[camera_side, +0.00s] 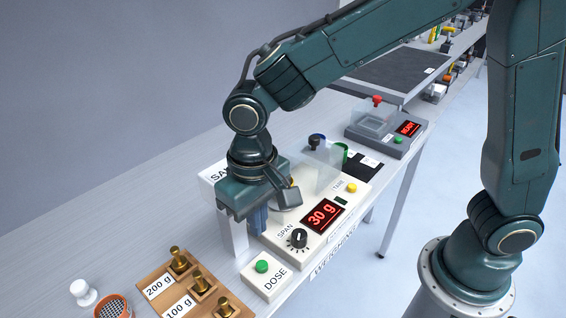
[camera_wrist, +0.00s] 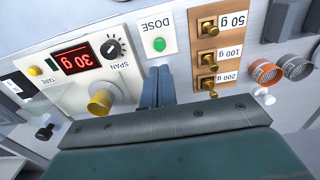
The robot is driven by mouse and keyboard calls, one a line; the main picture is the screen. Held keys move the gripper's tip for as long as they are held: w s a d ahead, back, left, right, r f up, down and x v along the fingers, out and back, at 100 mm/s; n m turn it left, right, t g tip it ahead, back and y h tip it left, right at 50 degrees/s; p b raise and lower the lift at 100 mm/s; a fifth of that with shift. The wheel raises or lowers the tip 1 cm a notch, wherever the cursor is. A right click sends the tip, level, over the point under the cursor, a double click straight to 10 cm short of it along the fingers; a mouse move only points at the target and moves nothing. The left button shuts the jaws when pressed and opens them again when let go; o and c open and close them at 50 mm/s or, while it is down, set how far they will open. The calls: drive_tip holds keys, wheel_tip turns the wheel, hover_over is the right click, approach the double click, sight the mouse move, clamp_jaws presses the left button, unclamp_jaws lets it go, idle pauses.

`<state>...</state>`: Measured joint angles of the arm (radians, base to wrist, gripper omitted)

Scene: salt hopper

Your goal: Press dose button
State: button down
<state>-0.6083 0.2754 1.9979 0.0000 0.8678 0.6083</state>
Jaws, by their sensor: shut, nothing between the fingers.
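The dose button is a round green button (camera_side: 262,266) on a small white box labelled DOSE (camera_side: 271,281), at the front of the bench in the side view. It also shows upside down at the top middle of the wrist view (camera_wrist: 159,45). My gripper (camera_side: 258,230) points down with its fingers shut and empty, behind the DOSE box and beside the white weighing unit. In the wrist view the closed fingertips (camera_wrist: 158,72) are just below the DOSE box in the picture, apart from the green button.
The weighing unit (camera_side: 345,208) has a red display (camera_side: 323,215) reading 30 g, a black SPAN knob (camera_side: 298,238) and a yellow button (camera_side: 351,187). A wooden rack (camera_side: 157,284) of brass weights stands left of the DOSE box. A grey device (camera_side: 392,143) sits farther back.

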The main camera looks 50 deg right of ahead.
sight(263, 264)
wheel_tip(263, 264, down, 9)
drive_tip(key=shift+f, duration=0.2)
idle(0.3)
drive_tip(key=shift+s+f, duration=0.1)
drive_tip(key=shift+f, duration=1)
drive_tip(key=shift+r, duration=0.1)
wheel_tip(263, 264, up, 14)
drive_tip(key=shift+w+r, duration=0.2)
drive_tip(key=shift+r, duration=0.05)
idle(0.9)
